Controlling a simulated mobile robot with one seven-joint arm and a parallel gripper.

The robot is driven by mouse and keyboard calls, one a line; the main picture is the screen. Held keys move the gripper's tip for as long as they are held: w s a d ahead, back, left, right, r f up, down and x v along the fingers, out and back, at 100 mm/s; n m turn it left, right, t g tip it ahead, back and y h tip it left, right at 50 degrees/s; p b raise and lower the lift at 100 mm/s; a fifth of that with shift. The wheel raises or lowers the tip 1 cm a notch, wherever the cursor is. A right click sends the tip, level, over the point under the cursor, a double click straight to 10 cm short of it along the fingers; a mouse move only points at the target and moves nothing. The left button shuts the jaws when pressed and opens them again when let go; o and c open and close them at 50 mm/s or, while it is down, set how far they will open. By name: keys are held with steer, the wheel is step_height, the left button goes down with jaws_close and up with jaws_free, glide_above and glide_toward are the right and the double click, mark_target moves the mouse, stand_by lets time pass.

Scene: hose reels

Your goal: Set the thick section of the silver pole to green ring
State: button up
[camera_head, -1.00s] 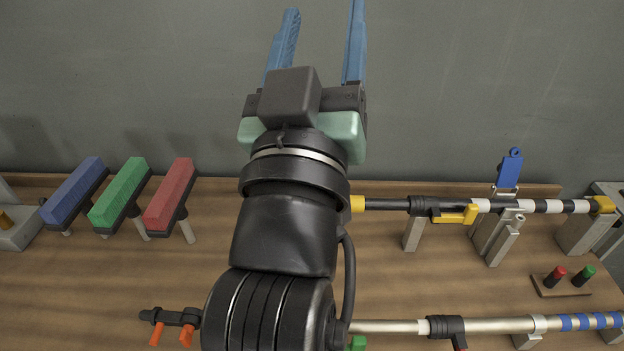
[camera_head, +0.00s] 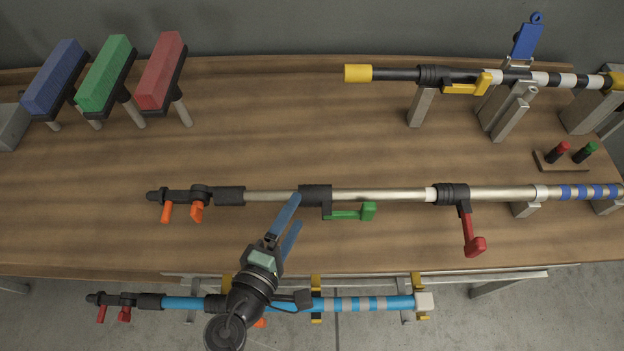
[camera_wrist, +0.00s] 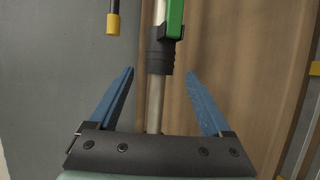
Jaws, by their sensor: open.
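The silver pole (camera_head: 390,194) lies left to right across the table, with a black clamp with a green lever (camera_head: 350,213) near its middle and a black clamp with a red lever (camera_head: 469,225) further right. Blue bands (camera_head: 585,191) mark its right end; I cannot make out a green ring. My gripper (camera_head: 298,210) is open and empty, at the near side of the pole by the green-lever clamp. In the wrist view, the pole (camera_wrist: 155,105) runs between my open fingers (camera_wrist: 160,73), with the black clamp (camera_wrist: 160,50) and green lever (camera_wrist: 175,18) just beyond the fingertips.
A black-and-white pole with a yellow tip (camera_head: 358,73) rests on stands behind. Blue, green and red brush heads (camera_head: 163,72) stand at the back left. A light-blue pole (camera_head: 340,304) sits below the table's front edge. A small base with red and green pegs (camera_head: 566,160) is at right.

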steer(key=x, duration=1)
steer(key=shift+p, duration=0.4)
jaws_close()
